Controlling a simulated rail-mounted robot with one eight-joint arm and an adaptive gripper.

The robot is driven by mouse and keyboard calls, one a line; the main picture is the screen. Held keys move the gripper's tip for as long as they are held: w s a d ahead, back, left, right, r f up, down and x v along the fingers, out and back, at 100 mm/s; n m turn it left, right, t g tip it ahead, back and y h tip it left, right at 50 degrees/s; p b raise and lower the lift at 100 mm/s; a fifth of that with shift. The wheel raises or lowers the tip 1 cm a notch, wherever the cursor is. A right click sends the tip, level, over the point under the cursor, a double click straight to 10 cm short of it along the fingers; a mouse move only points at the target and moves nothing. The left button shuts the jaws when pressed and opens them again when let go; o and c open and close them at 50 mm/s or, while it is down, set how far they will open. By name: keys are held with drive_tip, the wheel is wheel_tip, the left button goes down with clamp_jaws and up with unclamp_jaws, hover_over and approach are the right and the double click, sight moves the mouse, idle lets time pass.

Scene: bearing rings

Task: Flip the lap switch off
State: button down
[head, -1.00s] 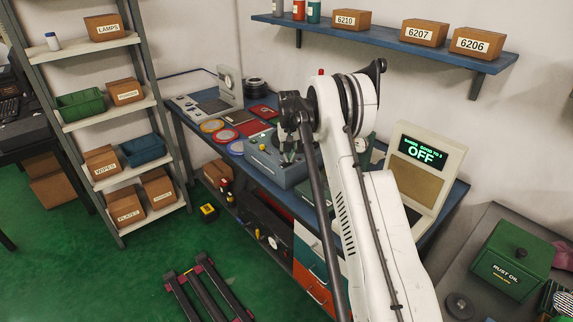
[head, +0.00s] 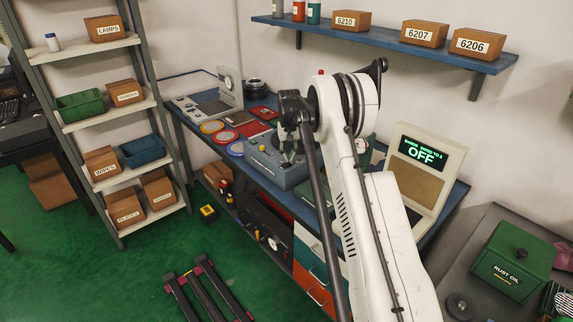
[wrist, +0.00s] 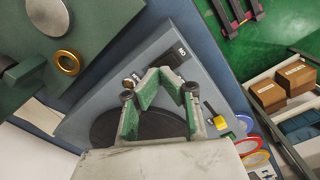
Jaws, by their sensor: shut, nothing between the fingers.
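The grey-blue lap machine (head: 281,170) stands on the blue bench in the head view, partly hidden by my arm. In the wrist view its dark round lap plate (wrist: 112,126) lies beside and behind my fingers. A black switch (wrist: 172,56) with a white-lettered label sits on the machine's top, just beyond my fingertips. I cannot tell whether they touch it. My gripper (wrist: 166,77) has green-lined fingers drawn together with nothing held. A cream display (head: 423,155) reads OFF in green.
Colored round trays (head: 212,127) lie left of the machine. A brass ring (wrist: 68,62) rests on a green surface near the machine in the wrist view. A yellow-and-black item (wrist: 216,117) is right of my fingers.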

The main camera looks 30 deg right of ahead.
sight(288, 164)
drive_tip(key=shift+r+p, duration=0.5)
drive_tip(key=shift+r, duration=2.3)
drive_tip(key=shift+r, duration=0.1)
drive_tip(key=shift+s+a+r, duration=0.1)
drive_tip(key=shift+a+r, duration=0.15)
drive_tip(key=shift+r, duration=0.05)
drive_tip(key=s+a+r+n+t+b, duration=0.1)
drive_tip(key=s+a+r+t+b, duration=0.1)
drive_tip(key=s+a+r, duration=0.65)
drive_tip(key=s+a+r+n+t+b, duration=0.1)
drive_tip(key=s+a+r, duration=0.5)
drive_tip(key=s+r, duration=0.45)
drive_tip(key=s+a+f+t+b, duration=0.1)
drive_tip(key=s+a+f, duration=0.1)
drive_tip(key=s, duration=0.7)
drive_tip(key=s+a+f+t+b, duration=0.1)
drive_tip(key=s+a+f, duration=0.2)
drive_tip(key=s, duration=0.7)
drive_tip(key=s+a+f+n+t+b, duration=0.1)
drive_tip(key=s+a+f+t, duration=0.1)
drive_tip(key=s, duration=0.8)
drive_tip(key=shift+a+f+b, duration=0.35)
drive_tip(key=shift+a+f, duration=0.4)
drive_tip(key=shift+a, duration=0.5)
